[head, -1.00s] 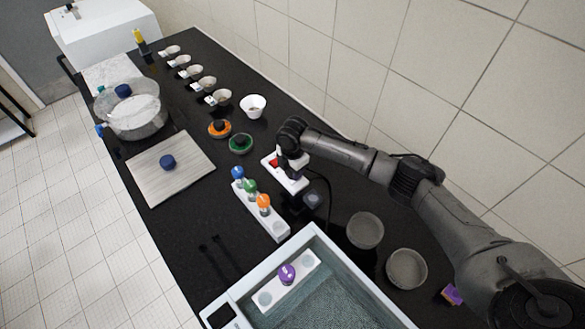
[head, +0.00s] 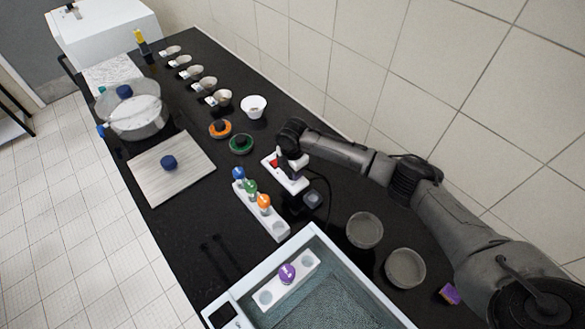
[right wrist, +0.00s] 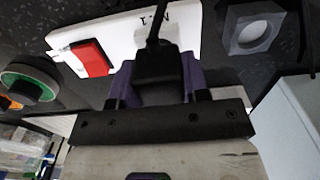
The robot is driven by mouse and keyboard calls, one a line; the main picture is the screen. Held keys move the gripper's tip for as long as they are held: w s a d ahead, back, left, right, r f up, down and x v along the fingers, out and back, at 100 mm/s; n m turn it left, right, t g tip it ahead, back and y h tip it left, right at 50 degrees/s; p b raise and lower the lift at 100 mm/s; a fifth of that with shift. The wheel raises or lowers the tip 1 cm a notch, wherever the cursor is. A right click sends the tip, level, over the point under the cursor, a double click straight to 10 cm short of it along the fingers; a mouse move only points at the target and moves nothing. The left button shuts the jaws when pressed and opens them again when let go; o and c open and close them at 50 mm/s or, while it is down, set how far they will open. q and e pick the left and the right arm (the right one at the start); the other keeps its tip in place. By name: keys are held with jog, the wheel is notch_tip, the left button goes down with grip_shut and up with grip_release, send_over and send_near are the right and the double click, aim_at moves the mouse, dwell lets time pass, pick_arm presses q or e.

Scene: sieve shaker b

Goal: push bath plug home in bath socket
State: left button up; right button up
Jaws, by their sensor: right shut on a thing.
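The white socket strip (head: 298,187) with a red switch (head: 273,162) lies on the black bench; it also shows in the right wrist view (right wrist: 118,30). My right gripper (head: 292,172) is over the strip. In the right wrist view its purple fingers (right wrist: 155,82) are shut on the black bath plug (right wrist: 156,66), one on each side. The plug is at the strip, beside the red switch, with its cord running up from it. The socket's holes are hidden, and I cannot tell how deep the plug sits. My left gripper is out of view.
A water bath (head: 375,300) stands at the front. A white rack with coloured-top flasks (head: 262,215) is left of the strip. Two round sieves (head: 364,230) lie to the right. Green (head: 241,144) and orange rings lie behind. The tiled wall runs close along the bench.

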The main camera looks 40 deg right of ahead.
jog(key=shift+f, duration=0.2)
dwell(0.4)
jog(key=shift+f, duration=0.25)
jog(key=o, duration=1.1)
jog(key=shift+o, duration=0.9)
jog(key=shift+r, duration=0.1)
notch_tip(320, 180, up, 14)
